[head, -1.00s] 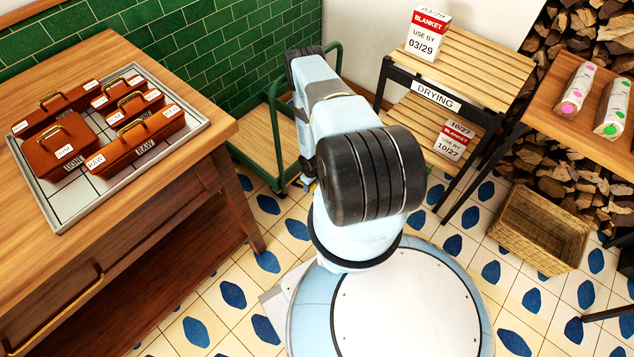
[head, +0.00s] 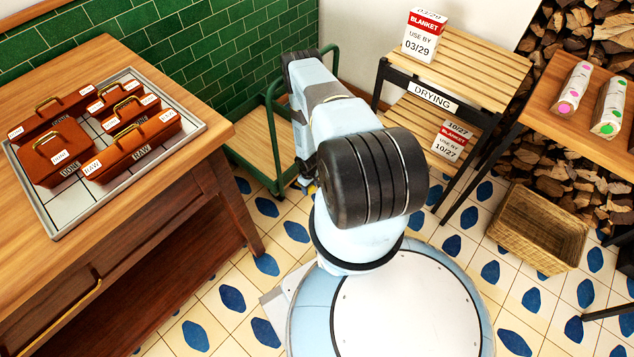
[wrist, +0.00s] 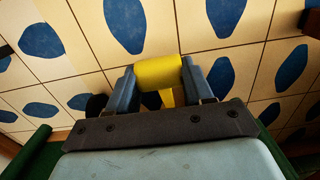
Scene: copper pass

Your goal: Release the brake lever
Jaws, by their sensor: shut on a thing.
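The brake lever shows in the wrist view as a yellow bar (wrist: 158,70). My gripper (wrist: 160,86) is shut on it, with a dark finger on each side. The green-framed trolley with a wooden deck (head: 262,140) stands by the tiled wall in the head view. My arm hides much of its right side, and my gripper is mostly hidden behind the arm there. In the wrist view, green trolley parts show at the lower corners and a dark round shape, perhaps a wheel, lies left of the gripper.
A wooden table (head: 215,150) with a tray (head: 55,222) of lidded brown dishes is at the left. A drying rack (head: 470,70) stands behind right, with a wicker basket (head: 535,230) on the floor. Tiled floor (head: 240,260) is open between table and base.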

